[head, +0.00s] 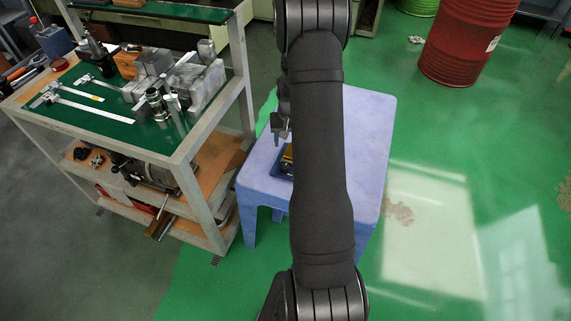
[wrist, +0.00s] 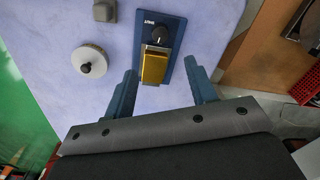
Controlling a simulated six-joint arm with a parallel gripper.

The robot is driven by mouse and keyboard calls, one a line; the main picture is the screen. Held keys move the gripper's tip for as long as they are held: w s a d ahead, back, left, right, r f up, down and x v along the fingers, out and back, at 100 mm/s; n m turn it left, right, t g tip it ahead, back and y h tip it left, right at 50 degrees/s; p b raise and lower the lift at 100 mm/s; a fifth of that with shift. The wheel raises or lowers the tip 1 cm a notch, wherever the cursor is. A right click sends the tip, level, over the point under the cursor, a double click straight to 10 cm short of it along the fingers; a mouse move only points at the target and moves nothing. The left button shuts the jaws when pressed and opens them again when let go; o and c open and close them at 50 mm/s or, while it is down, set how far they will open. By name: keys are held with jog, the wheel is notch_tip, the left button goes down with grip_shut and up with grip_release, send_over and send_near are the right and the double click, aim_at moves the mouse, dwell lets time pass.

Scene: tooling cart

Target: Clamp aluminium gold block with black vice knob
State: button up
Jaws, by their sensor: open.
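The blue vice (wrist: 177,28) lies on the pale blue stool top (wrist: 60,25) in the wrist view. Its black knob (wrist: 160,36) sits near the far end, with a white mark. The gold block (wrist: 154,68) lies at the vice's near end, beside a silvery piece. I cannot tell whether the jaws touch the block. My gripper (wrist: 160,68) is open and empty, its blue fingers reaching toward either side of the vice's near end. In the head view, my gripper (head: 279,127) is above the stool, and my arm hides most of the vice and block.
A round cream disc with a black knob (wrist: 90,61) and a small grey block (wrist: 104,11) lie left of the vice. A cart (head: 190,150) with tools stands left of the stool (head: 370,115). A red drum (head: 465,40) stands back right.

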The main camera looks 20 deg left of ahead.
jog(key=f, duration=1.3)
jog(key=shift+s+a+f, duration=0.1)
jog(key=shift+a+f, duration=0.15)
jog(key=c, duration=1)
